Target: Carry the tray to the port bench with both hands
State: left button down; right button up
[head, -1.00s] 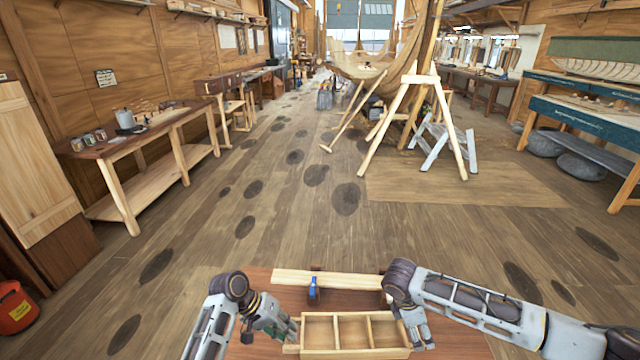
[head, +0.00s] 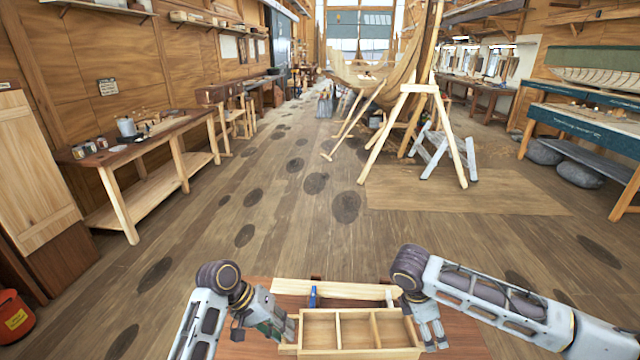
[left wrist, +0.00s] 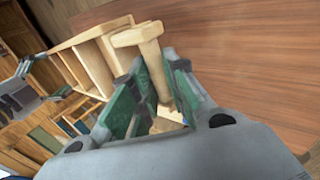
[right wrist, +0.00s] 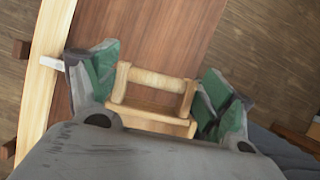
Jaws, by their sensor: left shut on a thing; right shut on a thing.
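The tray (head: 322,333) is a pale wooden box with three open compartments, low in the head view. My left gripper (head: 287,336) is shut on its left end handle, which shows between green finger pads in the left wrist view (left wrist: 150,62). My right gripper (head: 432,337) is shut on the right end handle, a round bar in the right wrist view (right wrist: 158,84). The tray looks about level above the reddish-brown table (head: 460,345); the gap beneath it is hidden. A wooden bench (head: 150,145) with a lower shelf stands along the left wall.
A pale plank (head: 350,290) with a blue clamp (head: 313,297) lies just beyond the tray. Cans and a pot (head: 126,127) occupy part of the left bench. A trestle (head: 420,89) and step stool (head: 437,150) stand by the hull. The middle floor is open.

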pick_arm(q)
jog(key=s+r, duration=0.3)
jog(key=r, duration=1.3)
jog(key=shift+a+r, duration=0.15)
jog(key=shift+a, duration=0.15)
pick_arm(e)
jog(key=s+r, duration=0.3)
jog(key=r, duration=1.3)
jog(key=shift+d+r, duration=0.25)
jog(key=shift+d, duration=0.1)
pick_arm(q)
jog(key=shift+r, duration=0.1)
pick_arm(e)
jog(key=shift+s, duration=0.1)
jog(key=shift+f, duration=0.1)
